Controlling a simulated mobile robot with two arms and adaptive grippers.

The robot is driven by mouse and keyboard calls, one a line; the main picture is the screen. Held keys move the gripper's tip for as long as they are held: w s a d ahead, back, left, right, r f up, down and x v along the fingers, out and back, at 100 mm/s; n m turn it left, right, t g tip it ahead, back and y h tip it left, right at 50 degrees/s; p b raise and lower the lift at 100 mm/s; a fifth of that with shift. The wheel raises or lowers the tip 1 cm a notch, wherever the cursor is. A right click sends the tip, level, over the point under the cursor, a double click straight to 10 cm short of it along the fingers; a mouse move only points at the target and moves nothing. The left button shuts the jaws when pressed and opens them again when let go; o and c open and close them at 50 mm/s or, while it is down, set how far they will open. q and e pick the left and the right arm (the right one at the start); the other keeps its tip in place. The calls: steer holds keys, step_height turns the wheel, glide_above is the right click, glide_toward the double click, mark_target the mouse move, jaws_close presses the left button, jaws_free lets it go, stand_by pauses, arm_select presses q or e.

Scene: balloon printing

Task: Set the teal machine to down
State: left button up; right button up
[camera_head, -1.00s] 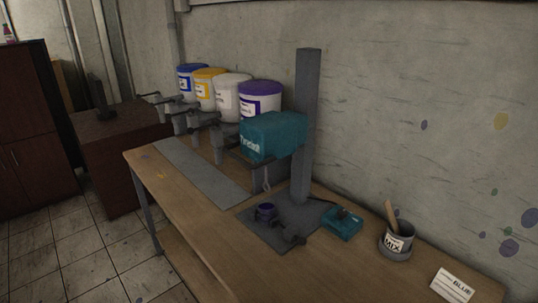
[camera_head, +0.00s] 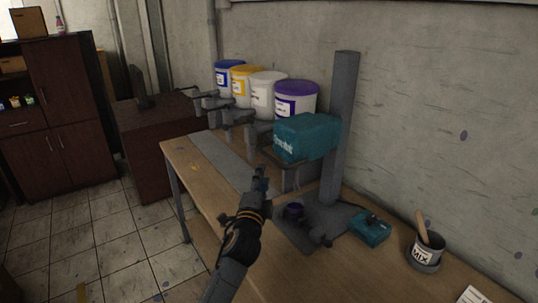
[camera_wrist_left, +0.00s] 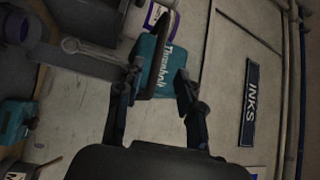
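The teal machine (camera_head: 305,139) is mounted on a tall grey column (camera_head: 342,125) above the workbench. A dark bar, possibly its lever, is at its front lower edge (camera_head: 283,162) and shows as a dark bar in the left wrist view (camera_wrist_left: 163,50). My left gripper (camera_head: 261,172) is raised in front of and below the machine, apart from it in the head view. In the left wrist view its fingers (camera_wrist_left: 154,85) are spread with nothing held, and the teal machine (camera_wrist_left: 165,70) shows beyond them. My right gripper is not in view.
A small teal box (camera_head: 370,229) and a MIX pot (camera_head: 426,250) with a stick stand to the right. Several paint buckets (camera_head: 268,88) line the wall. The floor at left is open.

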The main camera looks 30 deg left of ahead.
mark_target(269, 156)
arm_select(q)
steer(key=p+x, duration=0.1)
steer(key=x, duration=0.9)
steer(key=shift+w+p, duration=0.1)
steer(key=shift+p, duration=0.3)
steer(key=shift+c, duration=0.2)
jaws_close()
